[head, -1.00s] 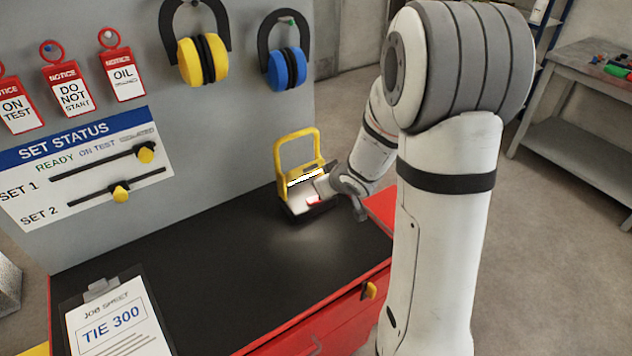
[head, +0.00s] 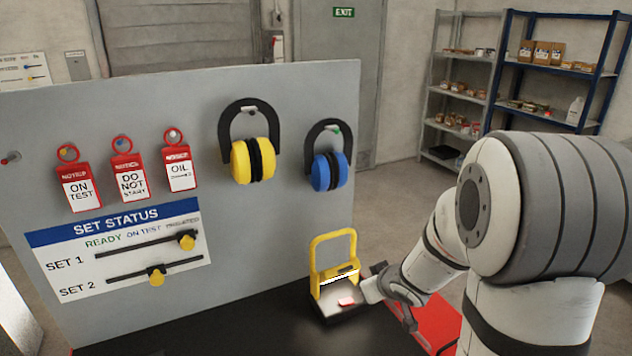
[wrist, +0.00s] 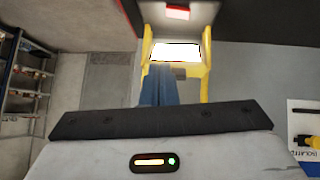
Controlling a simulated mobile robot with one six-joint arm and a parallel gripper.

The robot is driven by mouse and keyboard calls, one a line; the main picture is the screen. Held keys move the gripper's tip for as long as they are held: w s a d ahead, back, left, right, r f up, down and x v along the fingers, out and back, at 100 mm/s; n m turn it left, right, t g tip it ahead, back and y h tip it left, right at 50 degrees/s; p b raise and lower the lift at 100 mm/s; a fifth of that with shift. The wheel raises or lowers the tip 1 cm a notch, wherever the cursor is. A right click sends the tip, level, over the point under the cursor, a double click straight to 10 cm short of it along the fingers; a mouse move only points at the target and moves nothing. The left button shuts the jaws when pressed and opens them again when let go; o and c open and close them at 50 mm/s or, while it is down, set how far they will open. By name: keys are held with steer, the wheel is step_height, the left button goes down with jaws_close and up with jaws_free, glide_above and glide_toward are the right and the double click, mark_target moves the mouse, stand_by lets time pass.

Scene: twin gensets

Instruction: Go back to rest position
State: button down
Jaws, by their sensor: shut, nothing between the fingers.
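My gripper (head: 371,289) is at the end of my bent white arm, just right of the yellow-framed work lamp (head: 323,265). In the wrist view its blue-grey fingers (wrist: 159,84) are together, with nothing between them. They overlap the lamp's yellow frame (wrist: 205,84) there; I cannot tell whether they touch it. The lamp stands upright on the black bench top (head: 250,335), its panel lit white and a red part on its base. My arm covers the right side of the head view.
A grey upright panel (head: 285,215) stands behind the bench, with red tags (head: 129,184), yellow earmuffs (head: 240,163), blue earmuffs (head: 325,172) and a set status board (head: 60,262). Shelves (head: 553,80) stand at the back right. Open floor (head: 395,205) lies beyond the panel.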

steer(key=s+d+r+m+g+h, duration=0.2)
steer(key=s+d+r+m+h, duration=0.15)
steer(key=s+r, duration=0.6)
steer(key=s+a+g+y, duration=0.1)
steer(key=s+a, duration=0.2)
steer(key=s, duration=0.4)
steer(key=s+a+r+g, duration=0.1)
steer(key=s+a+g, duration=0.1)
steer(key=s, duration=0.5)
steer(key=shift+s+a+r+m+y+b, duration=0.2)
steer(key=shift+a+m+y+b, duration=0.2)
steer(key=shift+a, duration=0.5)
